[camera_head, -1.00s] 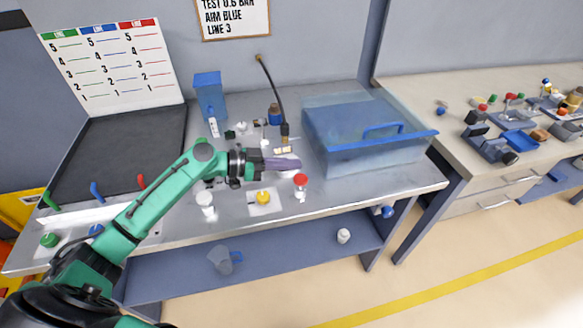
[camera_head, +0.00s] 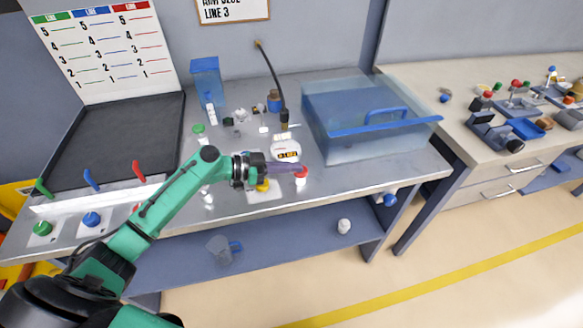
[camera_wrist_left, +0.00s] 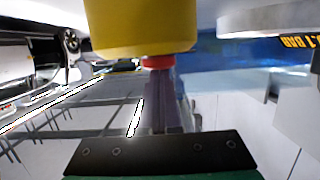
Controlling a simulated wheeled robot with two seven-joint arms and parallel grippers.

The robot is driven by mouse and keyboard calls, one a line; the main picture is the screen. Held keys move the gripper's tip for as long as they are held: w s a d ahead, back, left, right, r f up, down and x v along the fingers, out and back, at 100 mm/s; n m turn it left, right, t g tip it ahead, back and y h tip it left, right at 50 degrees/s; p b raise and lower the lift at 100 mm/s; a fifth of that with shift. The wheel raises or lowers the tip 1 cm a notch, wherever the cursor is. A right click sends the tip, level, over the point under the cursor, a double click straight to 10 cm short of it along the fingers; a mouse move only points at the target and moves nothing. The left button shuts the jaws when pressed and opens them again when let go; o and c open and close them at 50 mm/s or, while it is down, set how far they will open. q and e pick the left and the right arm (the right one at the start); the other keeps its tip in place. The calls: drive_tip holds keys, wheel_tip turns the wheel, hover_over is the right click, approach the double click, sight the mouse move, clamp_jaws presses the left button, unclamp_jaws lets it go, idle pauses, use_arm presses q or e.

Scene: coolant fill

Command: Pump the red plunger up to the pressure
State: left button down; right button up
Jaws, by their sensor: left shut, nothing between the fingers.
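The red plunger (camera_head: 301,171) stands on a white base near the bench's front edge. My left gripper (camera_head: 295,169) is shut and empty, its fingertips level with the red cap and overlapping it. In the left wrist view the fingers (camera_wrist_left: 162,105) point at a red part (camera_wrist_left: 158,62); whether they touch it I cannot tell. A white gauge (camera_head: 286,146) with a small display stands behind the gripper; it shows at the wrist view's right edge, reading about 0.1 BAR (camera_wrist_left: 298,41). A yellow knob (camera_head: 263,187) sits below my wrist. My right gripper is not in view.
A blue clear tank (camera_head: 365,115) stands right of the plunger. A black hose (camera_head: 270,75) hangs down behind the gauge. A wall sign (camera_head: 233,10) hangs above. The bench's front strip right of the plunger is clear.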

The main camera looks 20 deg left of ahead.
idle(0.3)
use_arm(q)
wheel_tip(320, 180, up, 20)
drive_tip(key=b, duration=0.2)
drive_tip(key=shift+b, duration=0.4)
idle(1.2)
drive_tip(key=s+a+f+b, duration=0.5)
drive_tip(key=a+f, duration=0.3)
drive_tip(key=f, duration=0.2)
drive_tip(key=shift+a+f, duration=0.25)
drive_tip(key=shift+f, duration=0.15)
drive_tip(key=shift+d, duration=0.1)
